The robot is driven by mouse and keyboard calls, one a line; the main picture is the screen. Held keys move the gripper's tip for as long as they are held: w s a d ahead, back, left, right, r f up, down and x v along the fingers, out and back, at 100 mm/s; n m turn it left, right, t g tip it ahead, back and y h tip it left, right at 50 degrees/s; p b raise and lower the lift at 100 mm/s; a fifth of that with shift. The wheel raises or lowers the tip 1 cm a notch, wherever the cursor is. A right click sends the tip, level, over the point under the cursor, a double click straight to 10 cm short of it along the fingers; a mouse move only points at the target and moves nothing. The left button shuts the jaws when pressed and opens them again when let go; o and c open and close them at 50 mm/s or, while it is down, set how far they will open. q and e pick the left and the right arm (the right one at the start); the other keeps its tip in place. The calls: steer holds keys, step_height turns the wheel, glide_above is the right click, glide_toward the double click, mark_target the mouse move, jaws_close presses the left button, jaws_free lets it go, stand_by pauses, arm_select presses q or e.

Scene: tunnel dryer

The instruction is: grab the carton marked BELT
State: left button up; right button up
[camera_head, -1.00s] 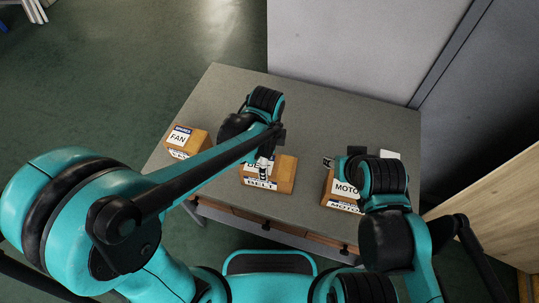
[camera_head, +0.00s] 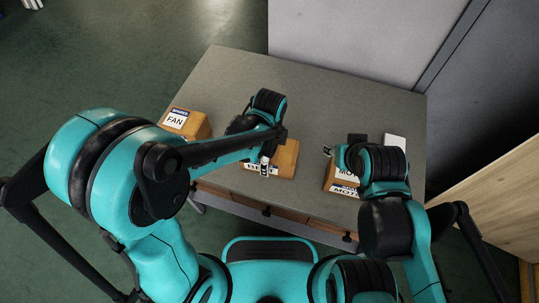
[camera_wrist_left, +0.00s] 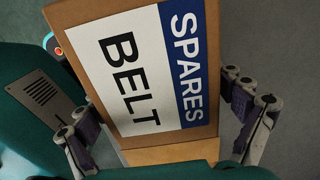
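The BELT carton (camera_head: 287,158) is a brown box on the grey table, partly hidden by my left gripper and forearm. In the left wrist view the carton (camera_wrist_left: 128,156) fills the middle, its label reading SPARES and BELT. My left gripper (camera_wrist_left: 165,130) has its fingers spread, one on each side of the carton, close to its sides; I cannot tell whether they touch. In the head view the left gripper (camera_head: 266,166) is at the carton's front left. My right gripper (camera_head: 328,153) is mostly hidden by its own arm, by the MOTOR carton.
The FAN carton (camera_head: 196,122) stands at the table's left, and the MOTOR carton (camera_head: 330,180) at the right, partly covered by my right arm. A small white item (camera_head: 395,142) lies behind it. The back of the grey table (camera_head: 320,95) is clear. A wooden panel (camera_head: 490,205) stands at the right.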

arm_select(q)
steer(key=c, duration=1.5)
steer(key=shift+r, duration=0.1)
